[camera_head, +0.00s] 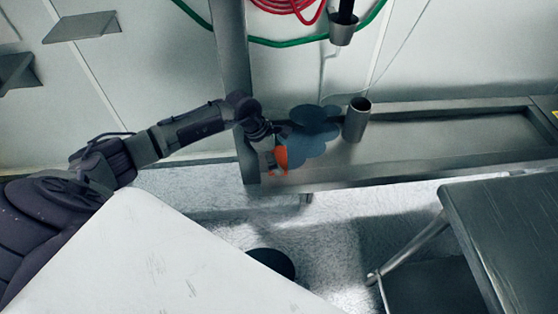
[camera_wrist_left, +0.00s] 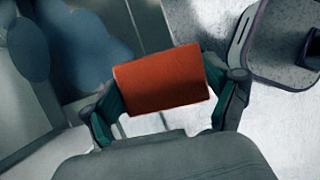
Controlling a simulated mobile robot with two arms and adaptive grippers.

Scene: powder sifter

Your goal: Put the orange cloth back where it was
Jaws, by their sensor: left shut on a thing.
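The orange cloth (camera_head: 281,158) is in my left gripper (camera_head: 272,157), at the left end of the metal trough. In the left wrist view the cloth (camera_wrist_left: 163,80) is a flat orange rectangle, slightly tilted, between the two fingers of my left gripper (camera_wrist_left: 165,105). The gripper is shut on it. In the head view the cloth is small and partly hidden by the gripper. I cannot tell whether it touches the trough. My right gripper is not in view.
Blue-grey rounded shapes (camera_head: 314,133) are right beside the cloth. A metal cup (camera_head: 356,119) stands to their right in the trough (camera_head: 440,140). A grey upright post (camera_head: 233,60) rises behind my left forearm. A white tabletop (camera_head: 140,255) fills the lower left; a dark table (camera_head: 510,235) stands lower right.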

